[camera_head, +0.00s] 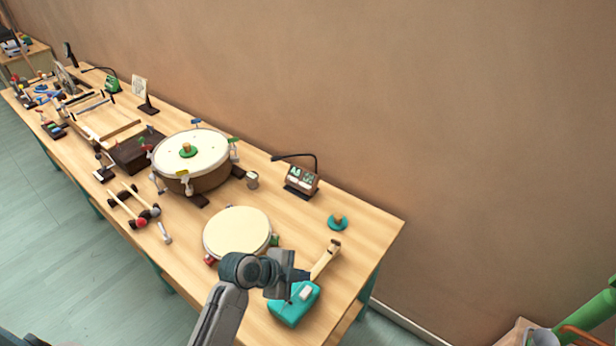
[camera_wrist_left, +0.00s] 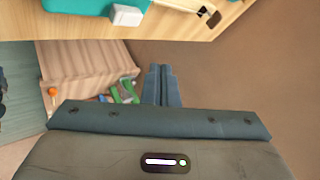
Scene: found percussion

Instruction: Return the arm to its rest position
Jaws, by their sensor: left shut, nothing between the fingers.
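My left arm comes in from the bottom of the head view, and its gripper (camera_head: 280,278) is over the near right part of the workbench (camera_head: 375,240). It is beside a teal box (camera_head: 293,306) with a white block on top. In the left wrist view the gripper's fingers (camera_wrist_left: 162,85) are together with nothing between them. The teal box (camera_wrist_left: 80,5) shows at the top of that view, apart from the fingers. My right gripper is not in view.
A cream drumhead (camera_head: 237,232) lies close behind the left gripper. A large drum (camera_head: 192,155), a small device (camera_head: 301,179) and a teal knobbed disc (camera_head: 338,222) stand farther back. A wooden crate (camera_wrist_left: 85,60) with green and orange items is below the bench edge.

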